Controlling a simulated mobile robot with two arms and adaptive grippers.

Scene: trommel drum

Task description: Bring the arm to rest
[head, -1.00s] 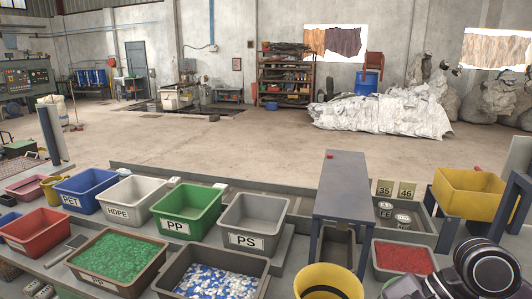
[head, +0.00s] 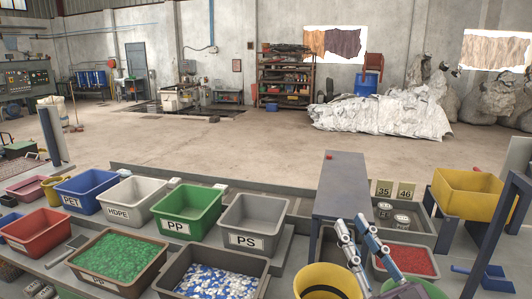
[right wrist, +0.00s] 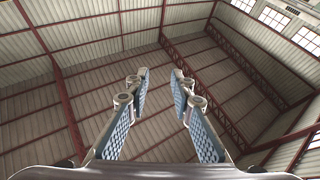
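My right gripper (head: 351,222) is in the lower right of the head view, in front of the grey metal stand. Its fingers point upward and stand apart with nothing between them. In the right wrist view the two blue-padded fingers (right wrist: 159,74) are open and empty, with only the ceiling behind them. My left gripper is not in view.
A yellow bucket (head: 318,287) stands just left of my right gripper, and a tub of red granules (head: 405,260) just right. The grey stand (head: 343,184) is close behind. Labelled bins, such as the grey PS bin (head: 252,224), line the left. A blue scoop (head: 489,279) lies lower right.

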